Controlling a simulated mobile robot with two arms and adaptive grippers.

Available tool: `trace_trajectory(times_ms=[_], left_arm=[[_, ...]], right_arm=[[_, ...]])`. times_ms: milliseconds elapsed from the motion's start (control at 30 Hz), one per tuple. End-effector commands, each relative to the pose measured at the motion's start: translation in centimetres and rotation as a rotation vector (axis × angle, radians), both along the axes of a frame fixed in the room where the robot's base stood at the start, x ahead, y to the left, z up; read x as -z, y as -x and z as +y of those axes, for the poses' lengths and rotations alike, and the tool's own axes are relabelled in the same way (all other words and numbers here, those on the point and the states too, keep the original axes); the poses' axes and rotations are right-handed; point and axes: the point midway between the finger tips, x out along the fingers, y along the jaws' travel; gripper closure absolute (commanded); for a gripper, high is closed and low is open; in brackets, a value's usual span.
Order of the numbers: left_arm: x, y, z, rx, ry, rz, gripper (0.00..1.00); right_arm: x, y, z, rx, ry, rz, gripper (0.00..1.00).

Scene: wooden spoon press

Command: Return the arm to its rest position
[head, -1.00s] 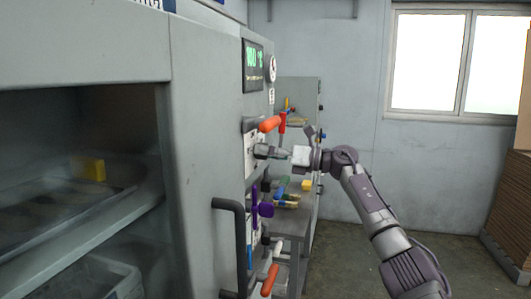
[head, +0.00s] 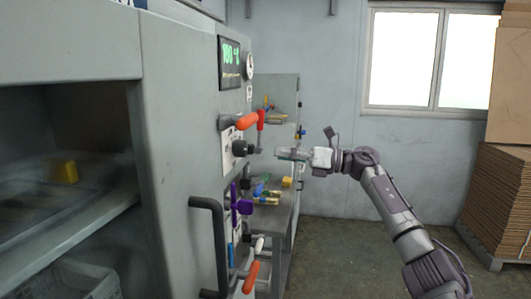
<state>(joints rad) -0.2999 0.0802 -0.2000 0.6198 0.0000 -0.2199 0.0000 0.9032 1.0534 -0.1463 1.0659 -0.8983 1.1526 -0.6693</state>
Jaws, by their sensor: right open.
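My right gripper (head: 292,154) is in the middle of the head view, its arm coming in from the lower right. It is open and empty, pointing left toward the press (head: 180,130). A black knob (head: 243,148) on the press panel is just left of the fingertips, with a gap between them. My left gripper is not in view.
A workbench (head: 281,218) with several tools stands behind the press. Stacked cardboard (head: 497,200) is at the right. A green display (head: 231,62) sits high on the press. A long black door handle (head: 212,240) sticks out at lower left. Open floor lies right of the bench.

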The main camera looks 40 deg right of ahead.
Motion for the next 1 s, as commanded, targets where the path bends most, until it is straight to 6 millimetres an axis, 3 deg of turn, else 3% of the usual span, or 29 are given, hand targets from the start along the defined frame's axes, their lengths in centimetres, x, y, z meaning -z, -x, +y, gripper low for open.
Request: trace_trajectory(times_ms=[200,767,867,967,1000], left_arm=[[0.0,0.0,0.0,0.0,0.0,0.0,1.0],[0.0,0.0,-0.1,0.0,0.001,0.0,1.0],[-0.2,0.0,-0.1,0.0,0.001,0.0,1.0],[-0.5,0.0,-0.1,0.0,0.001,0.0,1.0],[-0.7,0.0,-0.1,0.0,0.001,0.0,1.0]], right_arm=[[0.1,0.9,-0.8,0.0,0.001,0.001,0.26],[0.4,0.7,-0.7,0.0,-0.012,0.007,0.26],[2.7,-0.7,-0.3,0.008,-0.093,0.048,0.26],[7.7,-3.0,0.3,0.036,-0.264,0.139,0.26],[10.3,-4.0,0.5,0.058,-0.35,0.186,0.26]])
